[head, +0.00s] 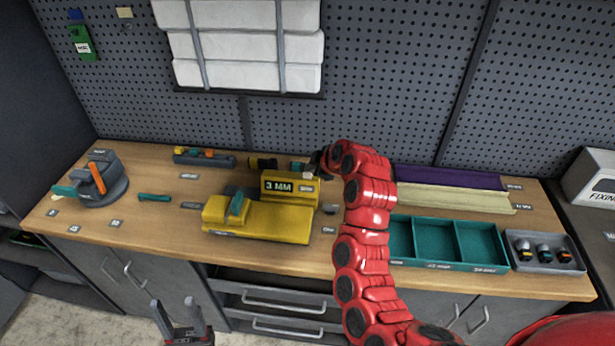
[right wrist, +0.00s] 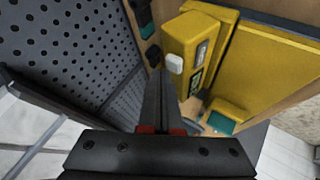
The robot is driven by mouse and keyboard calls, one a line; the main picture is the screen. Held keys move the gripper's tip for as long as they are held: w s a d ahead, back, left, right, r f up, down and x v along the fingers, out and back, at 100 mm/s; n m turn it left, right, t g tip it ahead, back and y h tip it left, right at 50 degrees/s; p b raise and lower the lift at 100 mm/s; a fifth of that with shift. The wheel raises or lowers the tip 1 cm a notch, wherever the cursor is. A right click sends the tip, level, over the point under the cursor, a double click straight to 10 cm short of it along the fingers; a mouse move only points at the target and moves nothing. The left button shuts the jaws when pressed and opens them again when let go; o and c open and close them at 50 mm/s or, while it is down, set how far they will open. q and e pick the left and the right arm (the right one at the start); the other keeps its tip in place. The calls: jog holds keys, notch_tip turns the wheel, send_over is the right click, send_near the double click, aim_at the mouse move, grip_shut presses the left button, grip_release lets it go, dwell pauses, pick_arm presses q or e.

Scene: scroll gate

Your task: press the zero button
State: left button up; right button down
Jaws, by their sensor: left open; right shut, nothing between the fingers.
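A yellow machine (head: 258,228) stands on the workbench, with a raised block whose display (head: 278,186) reads "3 MM". A small white button (head: 308,175) sits on top of the block at its right end. It shows larger in the right wrist view (right wrist: 174,63). My right gripper (head: 314,167) is shut and empty, close by the button. In the right wrist view its shut fingertips (right wrist: 160,76) point down beside the button, with a small apparent gap. My left gripper (head: 172,302) is open and empty, low in front of the bench.
A teal tray (head: 448,265) and a grey tray of small bottles (head: 575,267) lie to the right. Purple and cream strips (head: 450,198) lie behind them. A grey round tool (head: 112,190) stands at the left. A pegboard (head: 400,90) rises behind.

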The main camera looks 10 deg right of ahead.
aim_at(311, 176)
jog(key=shift+a+f+b, duration=0.1)
jog(key=shift+f+b, duration=0.55)
dwell(0.9)
jog(key=shift+r, duration=0.15)
dwell(0.3)
jog(key=shift+r+b, duration=0.3)
jog(key=shift+r, duration=0.5)
jog(key=shift+r+b, duration=0.4)
jog(key=shift+r, duration=2.15)
